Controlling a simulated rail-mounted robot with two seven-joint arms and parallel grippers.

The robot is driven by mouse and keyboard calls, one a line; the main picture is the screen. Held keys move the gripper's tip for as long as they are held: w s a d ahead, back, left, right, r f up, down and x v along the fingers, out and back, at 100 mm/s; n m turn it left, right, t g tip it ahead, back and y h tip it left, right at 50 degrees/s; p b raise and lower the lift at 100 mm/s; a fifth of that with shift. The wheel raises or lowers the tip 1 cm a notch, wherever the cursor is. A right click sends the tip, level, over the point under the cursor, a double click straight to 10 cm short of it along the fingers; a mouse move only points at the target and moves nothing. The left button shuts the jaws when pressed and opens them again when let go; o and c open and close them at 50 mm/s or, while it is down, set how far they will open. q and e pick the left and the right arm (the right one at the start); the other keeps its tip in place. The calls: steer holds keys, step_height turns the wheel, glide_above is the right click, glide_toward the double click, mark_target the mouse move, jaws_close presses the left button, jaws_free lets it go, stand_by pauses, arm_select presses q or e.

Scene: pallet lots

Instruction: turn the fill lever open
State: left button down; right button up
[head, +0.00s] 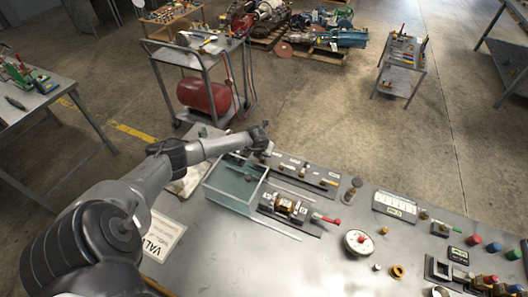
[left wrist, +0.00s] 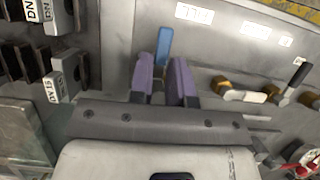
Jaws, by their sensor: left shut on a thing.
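My left gripper (head: 266,150) reaches over the bench, just behind the clear-walled tank (head: 206,188). In the left wrist view its two purple fingers (left wrist: 166,82) are closed around a blue lever handle (left wrist: 164,46), whose upper end sticks out beyond the fingertips. The lever's lower part and pivot are hidden by the fingers and gripper body. I cannot read a label that names this lever. In the head view the lever is hidden by the gripper. My right gripper is in neither view.
Brass valves (left wrist: 228,91), one with a black handle (left wrist: 299,76), sit to the right in the left wrist view. Labelled dark plates (left wrist: 66,78) stand at left.

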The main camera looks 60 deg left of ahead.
arm_select(q)
steer(key=c, duration=1.4)
jaws_free()
steer(key=shift+r, duration=0.15)
steer(key=v, duration=1.3)
steer(key=shift+s+r+p, duration=0.15)
steer(key=shift+r+p, duration=0.1)
steer(key=shift+p, duration=0.1)
